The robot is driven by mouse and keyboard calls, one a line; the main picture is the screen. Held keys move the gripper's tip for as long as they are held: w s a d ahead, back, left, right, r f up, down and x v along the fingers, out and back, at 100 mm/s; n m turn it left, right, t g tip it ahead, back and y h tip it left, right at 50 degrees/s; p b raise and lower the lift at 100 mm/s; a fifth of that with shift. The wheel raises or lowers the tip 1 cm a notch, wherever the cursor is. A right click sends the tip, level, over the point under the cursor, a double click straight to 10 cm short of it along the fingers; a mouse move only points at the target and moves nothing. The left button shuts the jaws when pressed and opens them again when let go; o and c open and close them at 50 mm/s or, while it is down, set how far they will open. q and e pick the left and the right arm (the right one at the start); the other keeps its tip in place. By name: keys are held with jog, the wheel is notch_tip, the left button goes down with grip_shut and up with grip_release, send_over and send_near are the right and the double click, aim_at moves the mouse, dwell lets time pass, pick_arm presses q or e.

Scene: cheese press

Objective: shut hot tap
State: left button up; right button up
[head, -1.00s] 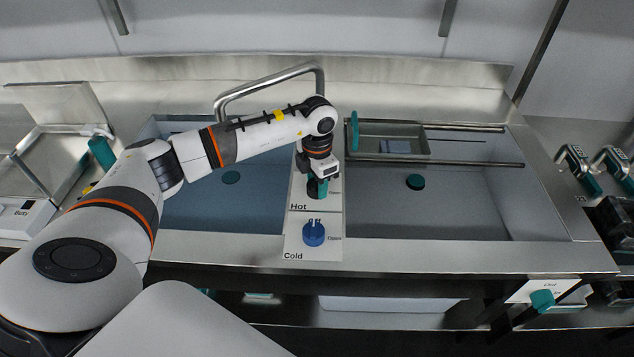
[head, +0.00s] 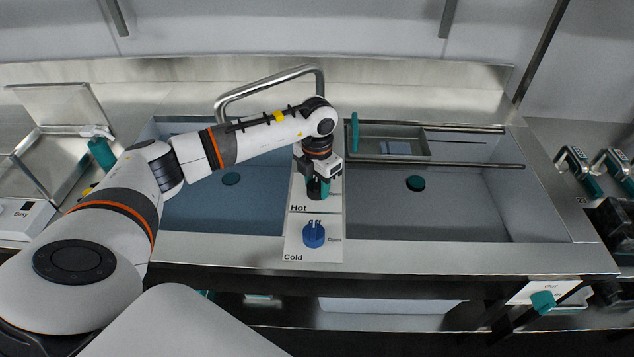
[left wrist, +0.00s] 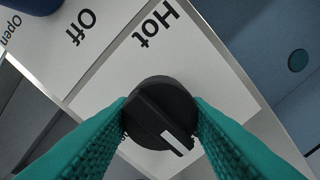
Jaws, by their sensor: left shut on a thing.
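The hot tap knob (left wrist: 152,98) is black and round, with a raised bar and a white mark pointing to the lower right in the left wrist view. It sits on the white panel marked "Hot" (head: 299,208) between the two basins. My left gripper (head: 318,190) reaches down to it from above. In the left wrist view its two teal fingers (left wrist: 160,118) press on the knob from both sides. In the head view the gripper hides most of the knob. My right gripper is not in view.
The blue cold knob (head: 313,235) stands just in front on the same panel. The faucet pipe (head: 270,82) arches behind. The left basin (head: 215,210) and right basin (head: 450,210) flank the panel. A tray (head: 385,140) hangs over the right basin.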

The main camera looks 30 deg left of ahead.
aim_at(317, 182)
pick_arm(q)
jog(key=o, duration=1)
notch_tip(317, 182, up, 12)
jog(key=shift+b, duration=0.8)
jog(key=shift+f, duration=0.1)
